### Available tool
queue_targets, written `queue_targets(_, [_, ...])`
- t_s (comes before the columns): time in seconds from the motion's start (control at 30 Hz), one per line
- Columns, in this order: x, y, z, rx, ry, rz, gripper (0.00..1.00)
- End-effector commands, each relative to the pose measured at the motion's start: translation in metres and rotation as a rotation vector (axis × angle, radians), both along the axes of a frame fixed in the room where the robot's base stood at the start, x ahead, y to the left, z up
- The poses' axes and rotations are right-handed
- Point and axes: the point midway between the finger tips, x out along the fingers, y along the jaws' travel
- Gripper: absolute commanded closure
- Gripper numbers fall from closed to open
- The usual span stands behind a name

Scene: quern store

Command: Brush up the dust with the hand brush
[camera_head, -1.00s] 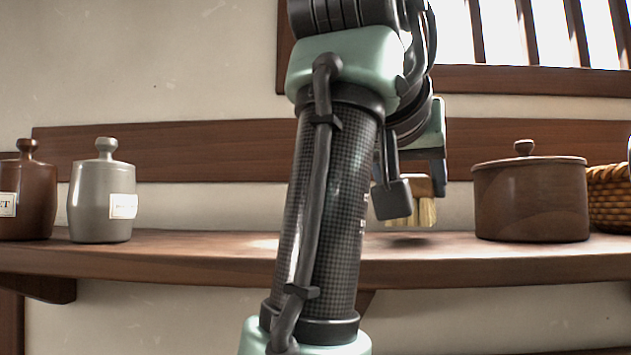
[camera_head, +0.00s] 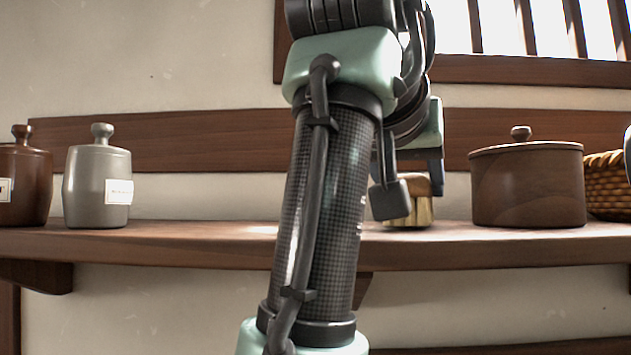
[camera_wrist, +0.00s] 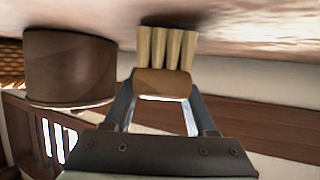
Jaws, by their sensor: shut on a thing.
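The hand brush (camera_head: 419,211) has a brown wooden back and pale bristles pointing down at the shelf; in the head view my arm hides part of it. My gripper (camera_head: 405,190) is shut on the brush's wooden back. The wrist view, which is upside down, shows the brush (camera_wrist: 163,83) between the two fingers of my gripper (camera_wrist: 160,100), its bristle tips at or very near the shelf surface. The wooden shelf (camera_head: 200,246) runs across the picture. I cannot make out any dust on it for certain.
A lidded brown wooden pot (camera_head: 528,188) stands just right of the brush, with a woven basket (camera_head: 606,187) beyond it. A grey lidded jar (camera_head: 97,190) and a brown jar (camera_head: 22,185) stand at the left. A wall board (camera_head: 200,143) runs behind; the shelf between is clear.

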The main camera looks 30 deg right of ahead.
Motion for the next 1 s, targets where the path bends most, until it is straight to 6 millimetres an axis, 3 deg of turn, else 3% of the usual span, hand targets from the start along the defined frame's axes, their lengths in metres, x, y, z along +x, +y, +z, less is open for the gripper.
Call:
queue_targets(0.43, [0.002, 0.004, -0.005, 0.0, 0.0, 0.001, 1.0])
queue_targets(1.0, [0.03, 0.05, -0.003, -0.001, 0.001, 0.0, 1.0])
